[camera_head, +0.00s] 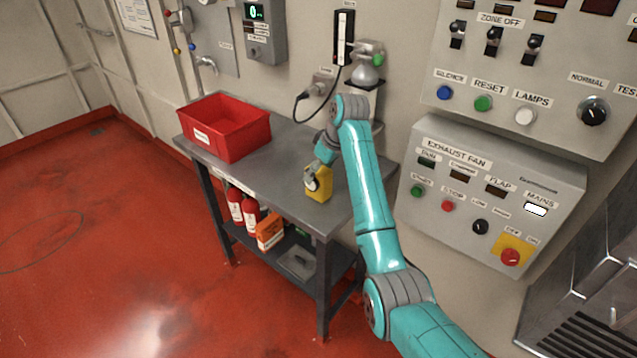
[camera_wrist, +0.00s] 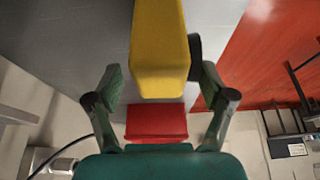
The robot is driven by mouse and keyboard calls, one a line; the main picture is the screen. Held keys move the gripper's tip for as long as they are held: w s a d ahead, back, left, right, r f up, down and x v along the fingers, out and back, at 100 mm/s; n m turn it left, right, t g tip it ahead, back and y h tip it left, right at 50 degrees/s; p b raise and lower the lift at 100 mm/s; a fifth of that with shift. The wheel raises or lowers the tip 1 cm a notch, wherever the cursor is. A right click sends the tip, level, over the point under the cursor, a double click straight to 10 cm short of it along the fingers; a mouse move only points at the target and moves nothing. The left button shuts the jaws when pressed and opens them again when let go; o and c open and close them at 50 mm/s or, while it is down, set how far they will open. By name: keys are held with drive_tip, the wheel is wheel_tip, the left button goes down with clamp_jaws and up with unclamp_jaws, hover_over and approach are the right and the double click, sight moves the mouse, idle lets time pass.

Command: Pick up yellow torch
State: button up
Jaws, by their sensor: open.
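The yellow torch (camera_head: 319,186) stands upright on the grey table near its front right part. A dark round part shows on its side. In the wrist view the yellow torch (camera_wrist: 160,52) is ahead of my gripper (camera_wrist: 165,88), roughly in line with the space between its two fingers. The fingers are apart, one on each side, and the gripper is open and empty.
The table (camera_head: 276,150) has bare room between bin and torch. Red extinguishers (camera_head: 250,216) and an orange box (camera_head: 270,232) sit on the lower shelf. Wall panels stand at right.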

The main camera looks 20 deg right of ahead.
drive_tip(key=shift+x, duration=1.4)
drive_tip(key=shift+c, duration=0.2)
drive_tip(key=c, duration=1.2)
clamp_jaws()
drive_tip(key=shift+r, duration=0.2)
